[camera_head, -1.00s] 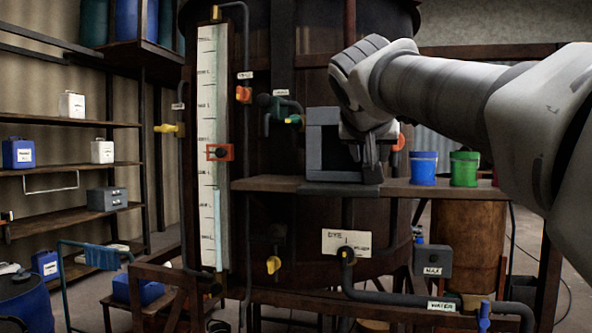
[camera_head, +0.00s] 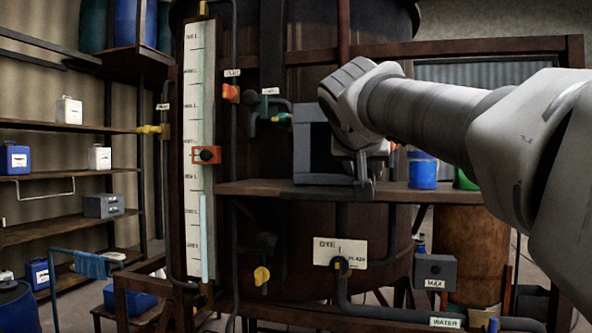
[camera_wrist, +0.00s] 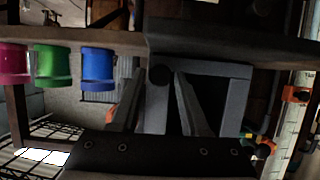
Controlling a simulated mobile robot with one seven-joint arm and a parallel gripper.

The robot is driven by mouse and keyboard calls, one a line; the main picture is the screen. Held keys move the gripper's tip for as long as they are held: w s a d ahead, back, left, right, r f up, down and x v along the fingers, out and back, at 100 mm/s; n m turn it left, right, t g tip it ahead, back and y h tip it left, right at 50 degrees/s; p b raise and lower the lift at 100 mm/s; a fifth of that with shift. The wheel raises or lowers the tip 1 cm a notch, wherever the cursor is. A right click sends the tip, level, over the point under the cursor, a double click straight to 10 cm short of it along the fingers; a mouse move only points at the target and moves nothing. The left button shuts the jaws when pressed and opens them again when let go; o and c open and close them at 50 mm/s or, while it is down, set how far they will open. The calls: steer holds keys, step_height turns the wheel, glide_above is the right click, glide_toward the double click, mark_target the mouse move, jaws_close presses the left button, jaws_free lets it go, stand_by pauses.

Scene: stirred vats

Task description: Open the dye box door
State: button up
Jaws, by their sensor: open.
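The dye box (camera_head: 301,150) is a grey-framed box with a dark front on the shelf against the big vat. Its right part is hidden behind my arm in the head view. I cannot tell whether that is a door panel or an opening. Contact with the knob cannot be told.
Blue (camera_head: 422,171) and green (camera_head: 465,180) buckets stand on the shelf (camera_head: 250,188) right of the box. A white level gauge (camera_head: 198,120) with an orange slider (camera_head: 206,155), valves and pipes are to the left. A labelled plate (camera_head: 340,252) and pipes are below.

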jaws_close()
stand_by(0.3)
stand_by(1.2)
